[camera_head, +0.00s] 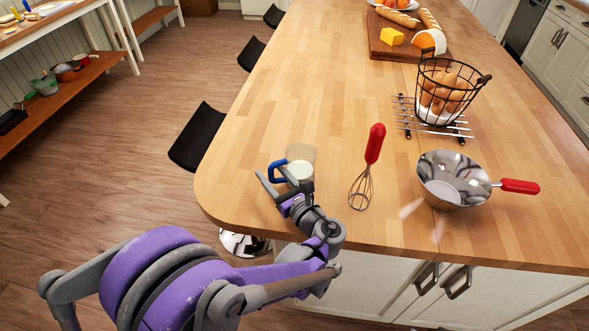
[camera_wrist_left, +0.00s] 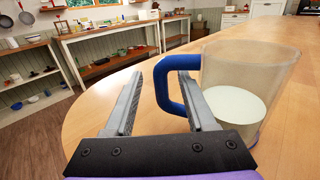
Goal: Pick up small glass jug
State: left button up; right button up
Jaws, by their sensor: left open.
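The small glass jug (camera_head: 301,170) stands upright on the wooden island top near its rounded left corner. It is clear glass with a blue handle and holds something white. In the left wrist view the jug (camera_wrist_left: 245,90) is at the right, and its blue handle (camera_wrist_left: 170,85) reaches left between the fingers. My left gripper (camera_head: 275,183) is open, with its fingers on either side of the handle; it also shows in the left wrist view (camera_wrist_left: 158,95). I cannot tell whether either finger touches the handle. My right gripper is not in view.
A whisk (camera_head: 367,168) with a red handle lies right of the jug. A steel pan (camera_head: 440,180) is farther right. A wire basket (camera_head: 438,95) sits on a metal rack (camera_head: 405,118). A cutting board (camera_head: 380,48) with food is behind. Black stools (camera_head: 197,137) line the left edge.

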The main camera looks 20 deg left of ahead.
pick_arm(q)
jog(key=x, duration=0.4)
jog(key=shift+w+r+p, duration=0.1)
jog(key=shift+r+p, duration=0.05)
jog(key=shift+p, duration=0.15)
grip_shut()
dwell(1.1)
